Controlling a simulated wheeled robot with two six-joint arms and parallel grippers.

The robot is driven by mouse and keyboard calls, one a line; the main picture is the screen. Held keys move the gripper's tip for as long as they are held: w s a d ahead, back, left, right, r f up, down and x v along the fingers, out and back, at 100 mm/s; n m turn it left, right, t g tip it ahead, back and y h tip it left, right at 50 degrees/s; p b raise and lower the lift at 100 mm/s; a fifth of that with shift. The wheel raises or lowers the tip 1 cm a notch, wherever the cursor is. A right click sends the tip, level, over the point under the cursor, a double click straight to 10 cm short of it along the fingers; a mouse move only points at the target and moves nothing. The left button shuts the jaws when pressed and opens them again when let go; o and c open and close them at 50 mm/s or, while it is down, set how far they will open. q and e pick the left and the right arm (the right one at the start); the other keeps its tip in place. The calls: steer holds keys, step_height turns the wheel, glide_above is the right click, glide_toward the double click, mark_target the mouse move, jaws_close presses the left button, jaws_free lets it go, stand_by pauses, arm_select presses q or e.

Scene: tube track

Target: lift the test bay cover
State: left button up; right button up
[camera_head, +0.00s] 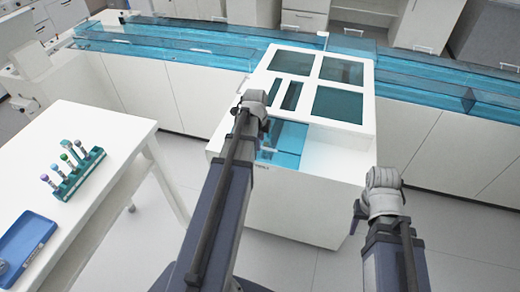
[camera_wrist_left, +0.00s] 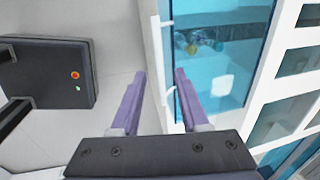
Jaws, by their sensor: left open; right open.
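The test bay cover (camera_wrist_left: 226,60) is a clear blue panel with a pale edge and a white handle (camera_wrist_left: 169,88) on its near side. In the head view, the blue cover (camera_head: 288,148) sits at the front of the white machine. My left gripper (camera_wrist_left: 160,74) is open; its purple fingers stand either side of the handle, and contact cannot be told. In the head view, the left wrist (camera_head: 252,108) hides its fingers. My right gripper (camera_head: 382,192) is to the right of the machine's front, away from the cover, with its fingers mostly hidden.
The white machine (camera_head: 270,200) has several dark windows on top. A blue-walled track (camera_head: 200,42) runs behind it. At left, a white table (camera_head: 125,130) holds a teal tube rack (camera_head: 78,178) with several tubes and a blue tray (camera_head: 25,245). Open floor lies between table and machine.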

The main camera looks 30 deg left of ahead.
arm_select(q)
steer(key=shift+w+f+b, duration=0.2)
steer(key=shift+f+b, duration=0.4)
steer(key=shift+f, duration=0.5)
steer(key=shift+c, duration=0.2)
jaws_close()
steer(key=shift+r, duration=0.1)
stand_by(0.4)
